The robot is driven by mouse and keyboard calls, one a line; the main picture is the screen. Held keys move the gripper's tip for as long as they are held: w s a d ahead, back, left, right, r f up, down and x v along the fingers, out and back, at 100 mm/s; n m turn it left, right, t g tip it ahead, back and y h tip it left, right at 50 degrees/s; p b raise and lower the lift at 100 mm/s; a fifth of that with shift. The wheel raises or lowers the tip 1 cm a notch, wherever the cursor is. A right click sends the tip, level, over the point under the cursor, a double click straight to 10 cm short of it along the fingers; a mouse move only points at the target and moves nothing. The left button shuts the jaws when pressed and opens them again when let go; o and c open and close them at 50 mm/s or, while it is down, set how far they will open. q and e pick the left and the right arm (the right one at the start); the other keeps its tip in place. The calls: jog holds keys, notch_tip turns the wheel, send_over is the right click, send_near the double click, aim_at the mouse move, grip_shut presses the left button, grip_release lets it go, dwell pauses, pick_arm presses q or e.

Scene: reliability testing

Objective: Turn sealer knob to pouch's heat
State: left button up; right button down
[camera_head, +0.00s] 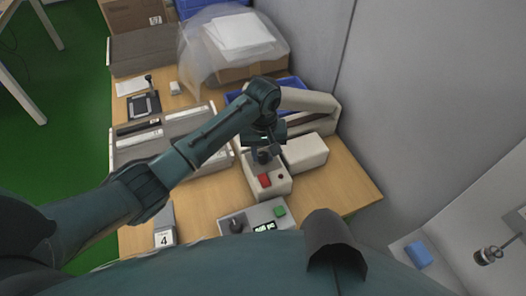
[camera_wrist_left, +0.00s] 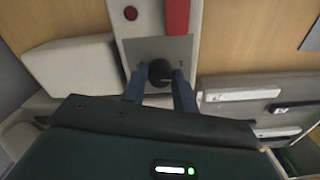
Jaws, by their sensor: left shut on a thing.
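The sealer (camera_head: 282,187) is a pale machine on the wooden table, with a red switch (camera_head: 264,180) and a small dark red button on its front panel. Its dark round knob (camera_wrist_left: 159,72) sits on a grey plate in the left wrist view. My left gripper (camera_head: 263,157) reaches down over this panel. Its two blue-grey fingers (camera_wrist_left: 160,88) stand on either side of the knob and are shut on it. The knob's pointer and most scale marks are hidden or too small to read. I cannot make out a pouch for certain. My right gripper is out of view.
A control box (camera_head: 248,220) with a black knob, green button and lit display stands nearer me. A card marked 4 (camera_head: 165,239) is to its left. Grey trays (camera_head: 150,136) lie left of the sealer, a blue bin behind it. A clear bag with white sheets (camera_head: 240,33) is at the back.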

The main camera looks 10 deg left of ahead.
pick_arm(q)
jog(key=m, duration=0.7)
jog(key=shift+r, duration=0.1)
jog(key=m, duration=0.4)
jog(key=shift+w, duration=0.1)
jog(key=m, duration=0.3)
jog(key=shift+m, duration=0.3)
jog(key=m, duration=1.1)
jog(key=shift+m, duration=0.3)
jog(key=o, duration=1)
